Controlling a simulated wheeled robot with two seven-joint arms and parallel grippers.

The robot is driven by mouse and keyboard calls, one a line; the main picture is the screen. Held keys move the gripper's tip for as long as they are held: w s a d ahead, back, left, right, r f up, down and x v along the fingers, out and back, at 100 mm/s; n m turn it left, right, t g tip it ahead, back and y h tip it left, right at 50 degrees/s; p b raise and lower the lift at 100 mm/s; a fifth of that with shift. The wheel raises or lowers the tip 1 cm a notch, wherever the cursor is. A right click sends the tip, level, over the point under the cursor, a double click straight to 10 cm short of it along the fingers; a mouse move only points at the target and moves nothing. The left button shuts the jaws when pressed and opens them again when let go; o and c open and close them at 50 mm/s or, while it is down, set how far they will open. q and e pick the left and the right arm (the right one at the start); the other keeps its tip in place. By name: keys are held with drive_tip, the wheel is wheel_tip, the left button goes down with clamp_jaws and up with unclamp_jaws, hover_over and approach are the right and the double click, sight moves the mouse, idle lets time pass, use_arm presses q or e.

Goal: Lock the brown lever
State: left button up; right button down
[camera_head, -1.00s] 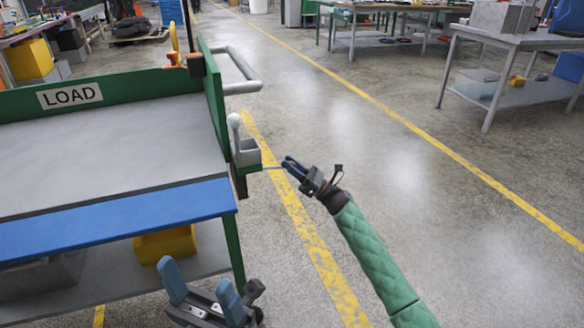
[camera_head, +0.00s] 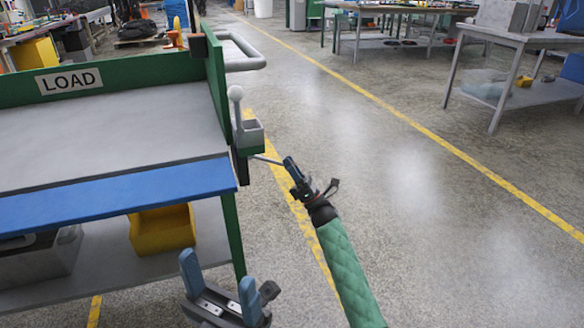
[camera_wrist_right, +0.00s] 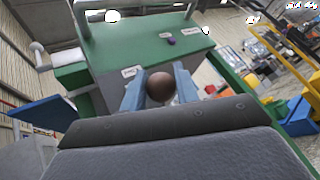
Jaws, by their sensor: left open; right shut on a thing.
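The brown lever's thin rod (camera_head: 267,160) sticks out from the right side of the green cart, below a small grey box, and slopes slightly down to the right. Its knob is hidden in my right gripper (camera_head: 291,167) in the head view. In the right wrist view the brown ball knob (camera_wrist_right: 160,88) sits between the two blue fingers, which are shut on it. My left gripper (camera_head: 220,279) is open and empty, low in the head view, in front of the cart's lower right corner and away from the lever.
A white-knobbed lever (camera_head: 236,94) stands upright beside the grey box (camera_head: 251,134). The green cart (camera_head: 217,95) has a LOAD sign (camera_head: 69,80), a blue front edge (camera_head: 115,193) and a yellow bin (camera_head: 162,230) below. Open floor (camera_head: 400,200) lies to the right.

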drive_tip(key=shift+s+a+f, duration=0.1)
drive_tip(key=shift+a+f, duration=0.15)
drive_tip(key=shift+f, duration=0.15)
drive_tip(key=c, duration=1.1)
unclamp_jaws()
drive_tip(key=shift+c, duration=0.2)
drive_tip(key=shift+o, duration=0.2)
drive_tip(key=shift+r, duration=0.15)
drive_tip(key=shift+d, duration=0.1)
drive_tip(key=p+v, duration=0.1)
drive_tip(key=v, duration=0.6)
drive_tip(key=shift+f, duration=0.3)
drive_tip(key=shift+s+d, duration=0.15)
